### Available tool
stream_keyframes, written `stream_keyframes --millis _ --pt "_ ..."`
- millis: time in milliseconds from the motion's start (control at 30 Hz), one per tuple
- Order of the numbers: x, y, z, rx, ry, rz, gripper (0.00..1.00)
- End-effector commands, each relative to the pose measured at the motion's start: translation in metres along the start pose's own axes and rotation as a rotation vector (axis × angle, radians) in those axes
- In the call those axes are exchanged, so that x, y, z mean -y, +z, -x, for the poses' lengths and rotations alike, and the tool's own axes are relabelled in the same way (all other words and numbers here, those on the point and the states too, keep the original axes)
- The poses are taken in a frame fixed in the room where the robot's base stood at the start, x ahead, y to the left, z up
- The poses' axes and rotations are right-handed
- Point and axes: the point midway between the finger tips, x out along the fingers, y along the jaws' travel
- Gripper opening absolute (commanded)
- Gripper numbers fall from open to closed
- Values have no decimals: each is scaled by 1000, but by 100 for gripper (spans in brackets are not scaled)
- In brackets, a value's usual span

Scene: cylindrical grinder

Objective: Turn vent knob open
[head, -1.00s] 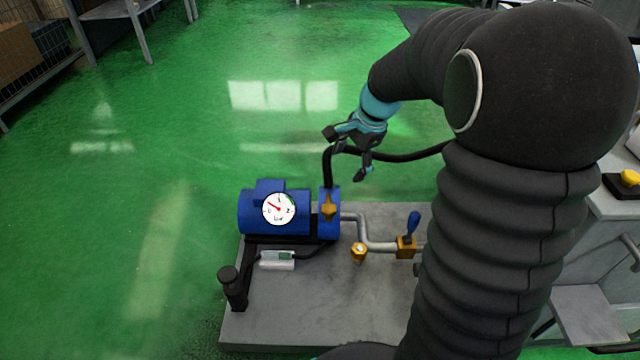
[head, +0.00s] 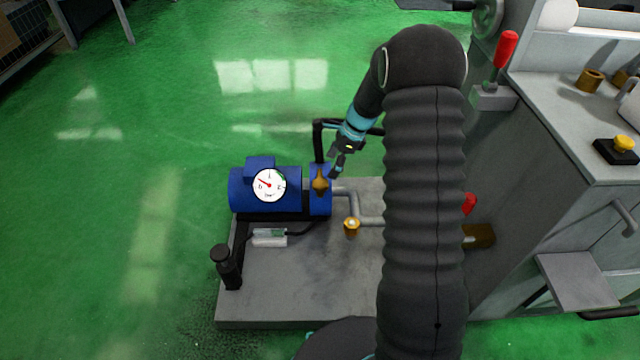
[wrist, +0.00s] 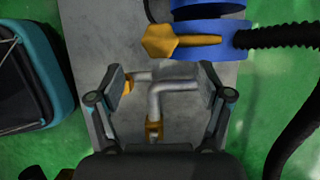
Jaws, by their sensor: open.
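A brass fitting with a hexagonal body and a tapered end (head: 320,183) sits on the blue pump (head: 270,190); it also shows in the wrist view (wrist: 178,40). A second, smaller brass knob (head: 352,226) stands at the bend of the grey pipe and shows partly behind the left finger in the wrist view (wrist: 127,84). No label shows which one is the vent knob. My gripper (head: 338,168) is open and empty, just right of the pump. In the wrist view its fingers (wrist: 163,88) are spread above the pipe, touching neither brass part as far as visible.
A round gauge (head: 269,185) faces me on the pump. A black hose (wrist: 275,37) leaves the pump. A brass valve (wrist: 153,129) sits farther along the pipe. The grey machine (head: 540,180) stands right. Green floor (head: 150,170) is free at left.

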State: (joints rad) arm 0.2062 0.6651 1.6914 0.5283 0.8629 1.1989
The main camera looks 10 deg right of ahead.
Motion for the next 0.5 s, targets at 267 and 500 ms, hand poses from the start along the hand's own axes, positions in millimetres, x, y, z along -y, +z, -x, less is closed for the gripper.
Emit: stream_keyframes --millis 267,500 --pt "-1 0 -54 -1 3 1 78" --pt "0 0 -84 -1 1 2 78"
